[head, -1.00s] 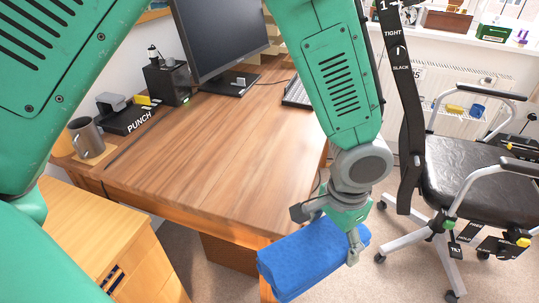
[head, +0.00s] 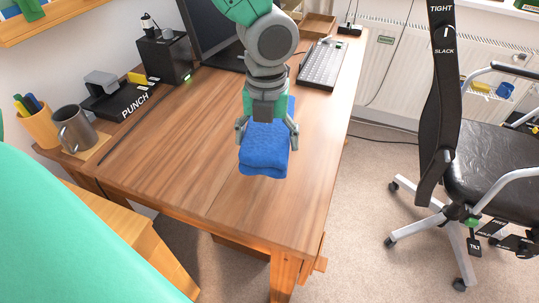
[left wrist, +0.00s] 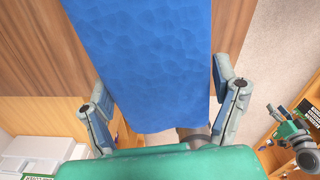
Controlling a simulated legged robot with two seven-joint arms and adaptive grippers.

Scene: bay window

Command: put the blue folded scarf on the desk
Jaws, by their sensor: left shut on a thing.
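The blue folded scarf (head: 264,150) is a soft, thick block over the right part of the wooden desk (head: 190,160). My left gripper (head: 267,135) is shut on it, one finger on each side, reaching down from above. Whether its underside touches the desk cannot be told. In the left wrist view the scarf (left wrist: 150,60) fills the middle between the fingers of my left gripper (left wrist: 165,105). A grey and green jointed part at the right of that view looks like my right gripper (left wrist: 290,130); its jaws are unclear.
A keyboard (head: 322,64) and monitor stand at the back of the desk. A mug (head: 75,130), a pen cup (head: 40,124), a punch (head: 124,100) and a black box (head: 165,58) are at the left. An office chair (head: 490,165) stands right of the desk. The desk's front middle is bare.

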